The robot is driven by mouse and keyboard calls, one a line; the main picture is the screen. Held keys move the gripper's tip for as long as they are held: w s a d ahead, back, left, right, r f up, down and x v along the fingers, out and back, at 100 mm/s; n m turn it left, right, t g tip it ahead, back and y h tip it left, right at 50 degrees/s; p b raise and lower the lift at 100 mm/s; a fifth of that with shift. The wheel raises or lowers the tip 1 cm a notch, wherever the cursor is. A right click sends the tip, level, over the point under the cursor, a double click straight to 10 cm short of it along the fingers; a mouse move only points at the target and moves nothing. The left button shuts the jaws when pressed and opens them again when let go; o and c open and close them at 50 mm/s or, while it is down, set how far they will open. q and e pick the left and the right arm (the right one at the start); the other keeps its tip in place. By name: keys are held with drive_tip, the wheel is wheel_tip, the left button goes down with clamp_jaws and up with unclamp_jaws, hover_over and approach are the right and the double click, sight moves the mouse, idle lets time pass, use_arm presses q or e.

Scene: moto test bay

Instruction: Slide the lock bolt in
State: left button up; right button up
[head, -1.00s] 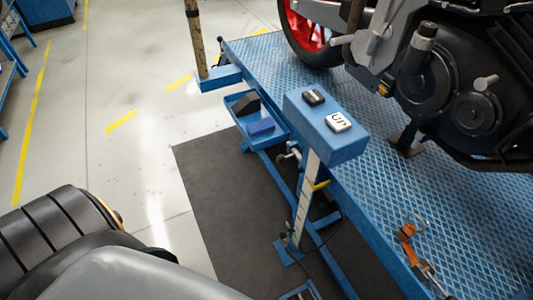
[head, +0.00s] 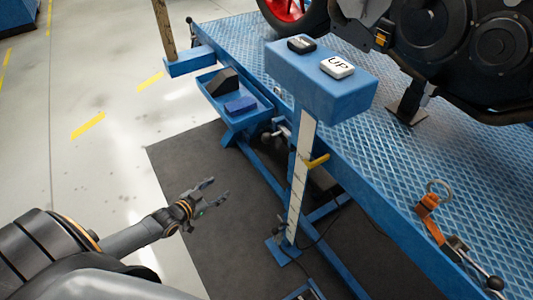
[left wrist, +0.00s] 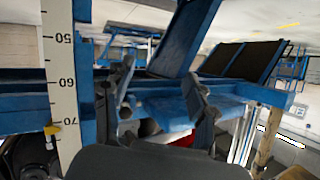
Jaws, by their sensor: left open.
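A small metal bolt-like part with a dark knob (head: 270,136) sticks out of the blue lift frame, below the tray in the head view. It looks like the lock bolt, but is too small to tell how far in it sits. My left gripper (head: 219,189) is open and empty over the dark mat, to the left of and below this part in the picture, clearly apart from it. In the left wrist view the two fingers (left wrist: 160,82) are spread, with blue lift parts beyond them. I cannot make out the bolt there. My right gripper is not in view.
A blue control box with an UP button (head: 338,67) stands on a post with a white scale (head: 299,190) and yellow pointer (head: 317,161). A blue tray (head: 232,119) holds a dark block and a blue block. The lift platform (head: 480,165) carries a motorcycle (head: 455,60).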

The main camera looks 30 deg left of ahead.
use_arm(q)
drive_tip(key=w+d+r+m+t+h+b, duration=0.1)
drive_tip(key=w+d+r+t+h+b, duration=0.1)
drive_tip(key=w+r+b, duration=0.3)
drive_tip(key=m+t+h+b, duration=0.1)
drive_tip(key=t+h+b, duration=0.1)
drive_tip(key=h+b, duration=0.1)
approach(263, 141)
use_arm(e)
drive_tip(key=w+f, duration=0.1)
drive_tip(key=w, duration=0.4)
use_arm(q)
drive_tip(key=b+x, duration=0.2)
drive_tip(key=x, duration=0.8)
drive_tip(key=shift+w+f, duration=0.1)
drive_tip(key=shift+w, duration=0.25)
drive_tip(key=shift+w+d, duration=0.25)
drive_tip(key=shift+w, duration=0.35)
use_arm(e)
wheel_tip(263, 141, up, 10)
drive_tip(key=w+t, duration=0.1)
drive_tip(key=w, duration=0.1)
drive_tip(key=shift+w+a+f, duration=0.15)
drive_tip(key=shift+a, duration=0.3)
use_arm(q)
clamp_jaws()
